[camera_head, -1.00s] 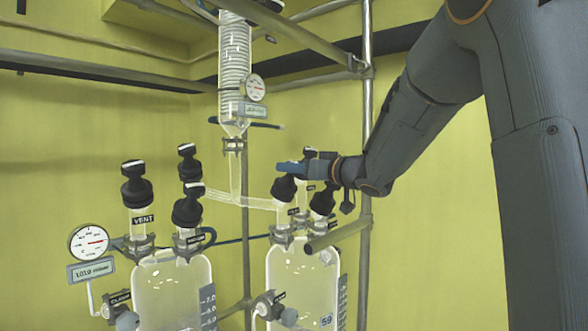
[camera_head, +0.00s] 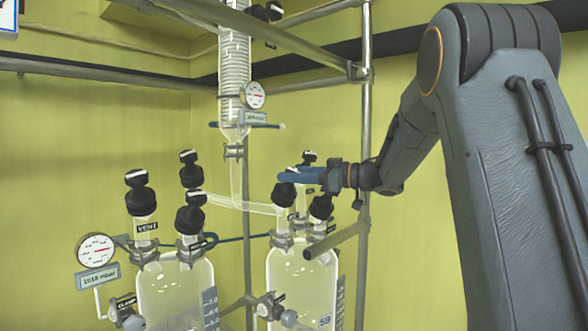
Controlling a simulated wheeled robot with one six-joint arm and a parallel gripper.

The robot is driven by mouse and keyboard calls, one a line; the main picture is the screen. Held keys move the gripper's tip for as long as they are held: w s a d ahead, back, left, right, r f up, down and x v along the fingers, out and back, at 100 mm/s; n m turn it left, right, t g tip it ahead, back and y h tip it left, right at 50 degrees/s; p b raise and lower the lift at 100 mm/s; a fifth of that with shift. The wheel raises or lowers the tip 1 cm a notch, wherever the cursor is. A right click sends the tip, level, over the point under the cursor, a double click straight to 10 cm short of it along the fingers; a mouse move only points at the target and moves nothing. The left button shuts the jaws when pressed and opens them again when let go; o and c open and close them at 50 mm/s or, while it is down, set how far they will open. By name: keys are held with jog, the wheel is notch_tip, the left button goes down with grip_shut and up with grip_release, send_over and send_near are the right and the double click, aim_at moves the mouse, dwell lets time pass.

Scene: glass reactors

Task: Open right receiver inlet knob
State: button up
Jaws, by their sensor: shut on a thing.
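The right receiver (camera_head: 303,285) is a clear glass vessel with several black knobs on its necks. Its front-left black knob (camera_head: 284,193) sits at the end of the slanted glass tube (camera_head: 240,203). My gripper (camera_head: 290,178) reaches in from the right, with its blue fingers at the top of this knob and shut on it. The fingers hide the knob's upper part. Another black knob (camera_head: 321,207) stands just right and below the fingers, and one (camera_head: 308,158) shows behind them. The small neck labels are too small to read.
The left receiver (camera_head: 176,290) has several black knobs, one neck marked VENT (camera_head: 146,228). A gauge (camera_head: 96,250) stands at far left. A glass column (camera_head: 234,75) hangs above. Metal rods, including a vertical pole (camera_head: 365,130) and a short bar (camera_head: 336,241), run close to my arm.

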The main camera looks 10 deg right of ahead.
jog(key=n+g, duration=0.2)
jog(key=n+g+y, duration=0.1)
jog(key=n+g, duration=0.1)
jog(key=shift+n+y, duration=0.3)
jog(key=shift+n, duration=0.1)
jog(key=shift+n+g, duration=2.1)
jog(key=shift+g, duration=0.2)
jog(key=o, duration=1.1)
jog(key=shift+c, duration=0.2)
jog(key=b+v, duration=0.3)
jog(key=v, duration=0.5)
